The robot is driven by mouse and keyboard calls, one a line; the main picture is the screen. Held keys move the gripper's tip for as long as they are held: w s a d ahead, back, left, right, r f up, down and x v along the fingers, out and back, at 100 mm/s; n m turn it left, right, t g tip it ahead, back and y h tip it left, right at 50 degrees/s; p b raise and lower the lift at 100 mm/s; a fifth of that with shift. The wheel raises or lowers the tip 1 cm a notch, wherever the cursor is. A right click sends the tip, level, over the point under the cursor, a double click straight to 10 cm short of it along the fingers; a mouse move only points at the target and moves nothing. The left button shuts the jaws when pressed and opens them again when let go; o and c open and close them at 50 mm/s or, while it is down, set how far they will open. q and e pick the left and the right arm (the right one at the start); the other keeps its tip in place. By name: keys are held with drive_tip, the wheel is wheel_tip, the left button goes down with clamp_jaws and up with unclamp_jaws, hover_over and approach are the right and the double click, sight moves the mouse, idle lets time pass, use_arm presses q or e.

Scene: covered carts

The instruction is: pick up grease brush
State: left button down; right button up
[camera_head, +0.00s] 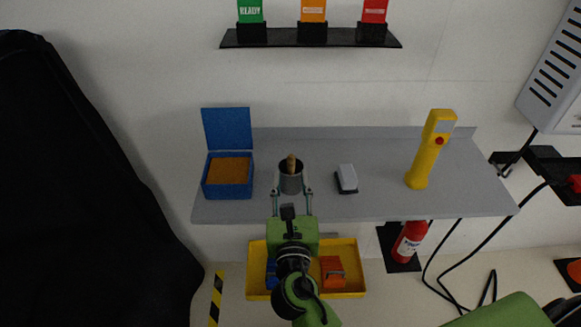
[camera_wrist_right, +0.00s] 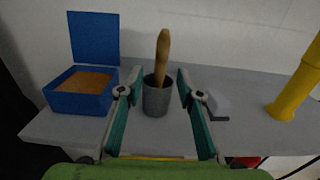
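The grease brush (camera_head: 291,162) stands upright in a grey cup (camera_head: 291,182) on the grey shelf, with its light wooden handle sticking up. Its bristles are hidden inside the cup. In the right wrist view the brush handle (camera_wrist_right: 163,55) rises from the cup (camera_wrist_right: 157,98), near the middle of the picture. My right gripper (camera_head: 291,193) is open, its fingers pointing toward the cup, one to each side of it in the picture. The fingers hold nothing, and I cannot tell how far they reach alongside the cup. My left gripper is not in view.
On the shelf (camera_head: 375,205), an open blue box (camera_head: 228,192) stands left of the cup. A white-and-black block (camera_head: 347,178) and a yellow handheld device (camera_head: 430,150) are to the right. A yellow tray (camera_head: 352,255) and a red extinguisher (camera_head: 410,240) are below.

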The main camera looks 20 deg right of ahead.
sight(291, 168)
drive_tip(key=p+x, duration=0.1)
drive_tip(key=x, duration=0.4)
drive_tip(key=shift+w+d+p, duration=0.15)
drive_tip(key=shift+w+p, duration=0.15)
drive_tip(key=shift+p, duration=0.1)
drive_tip(key=shift+w, duration=0.2)
drive_tip(key=shift+s, duration=0.1)
clamp_jaws()
